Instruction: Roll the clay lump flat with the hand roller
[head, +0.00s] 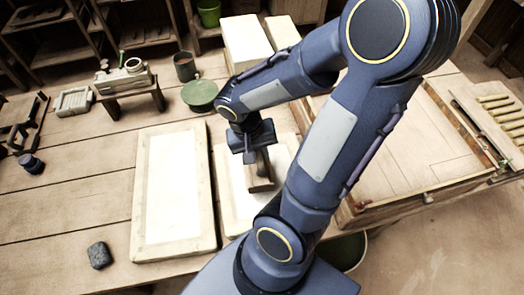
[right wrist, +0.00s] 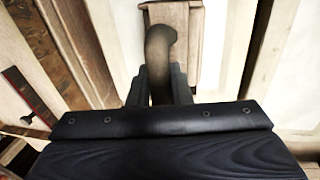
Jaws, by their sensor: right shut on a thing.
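My right gripper (head: 256,158) is shut on the dark curved handle of a brown wooden tool, which I take to be the hand roller (head: 261,183). In the right wrist view my fingers (right wrist: 160,88) close on both sides of that handle (right wrist: 160,48), with the wooden body (right wrist: 184,28) beyond it. The tool is over the white-topped board (head: 229,190) right of centre; I cannot tell whether it touches. I see no clear clay lump on the visible part of this board; my arm hides part of it. My left gripper is not in view.
A second white-topped board (head: 173,190) lies just left. A dark grey lump (head: 98,255) lies at the front left. A green round lid-like thing (head: 199,95) and a dark cup (head: 185,66) stand behind. A wooden frame (head: 420,190) is at right. The left tabletop has free room.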

